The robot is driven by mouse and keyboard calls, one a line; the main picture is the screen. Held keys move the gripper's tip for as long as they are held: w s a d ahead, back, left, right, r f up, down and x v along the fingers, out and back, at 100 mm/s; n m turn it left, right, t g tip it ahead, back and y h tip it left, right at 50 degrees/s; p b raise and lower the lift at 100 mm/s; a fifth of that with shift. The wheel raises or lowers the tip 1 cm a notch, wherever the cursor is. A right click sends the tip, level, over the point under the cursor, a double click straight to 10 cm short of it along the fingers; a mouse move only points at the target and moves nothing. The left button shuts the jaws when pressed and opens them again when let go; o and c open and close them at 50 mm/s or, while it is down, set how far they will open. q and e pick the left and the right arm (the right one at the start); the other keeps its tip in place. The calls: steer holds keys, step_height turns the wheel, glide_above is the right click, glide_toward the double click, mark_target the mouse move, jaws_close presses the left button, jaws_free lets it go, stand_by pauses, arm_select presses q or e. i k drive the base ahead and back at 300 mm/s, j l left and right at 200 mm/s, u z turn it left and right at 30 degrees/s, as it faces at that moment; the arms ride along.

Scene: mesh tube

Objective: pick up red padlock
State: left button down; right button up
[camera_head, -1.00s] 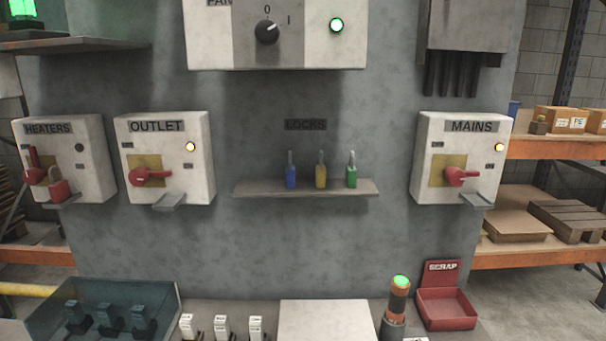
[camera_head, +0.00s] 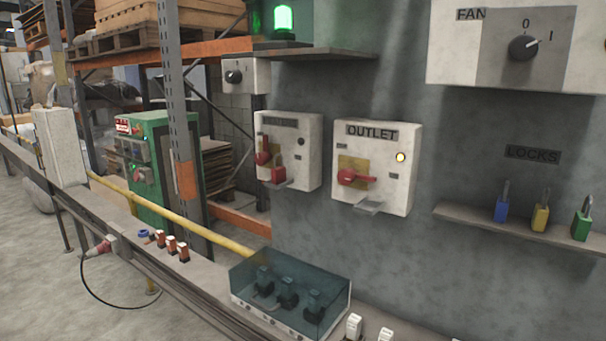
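A red padlock (camera_head: 279,175) sits at the lower front of the grey-white switch box (camera_head: 309,160) left of the OUTLET box. It is beside that box's red switch handle (camera_head: 263,158). It is small in view, and I cannot tell whether its shackle goes through the handle. Neither of my grippers shows in the head view.
The OUTLET box (camera_head: 401,193) has a red handle and a small ledge. Blue (camera_head: 502,205), yellow (camera_head: 541,215) and green padlocks (camera_head: 582,222) stand on the LOCKS shelf (camera_head: 470,221). A tinted clear box (camera_head: 340,300) and a yellow pipe (camera_head: 150,213) are below.

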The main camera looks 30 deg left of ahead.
mark_target(278, 173)
steer(key=j+u, duration=0.1)
steer(key=u, duration=0.95)
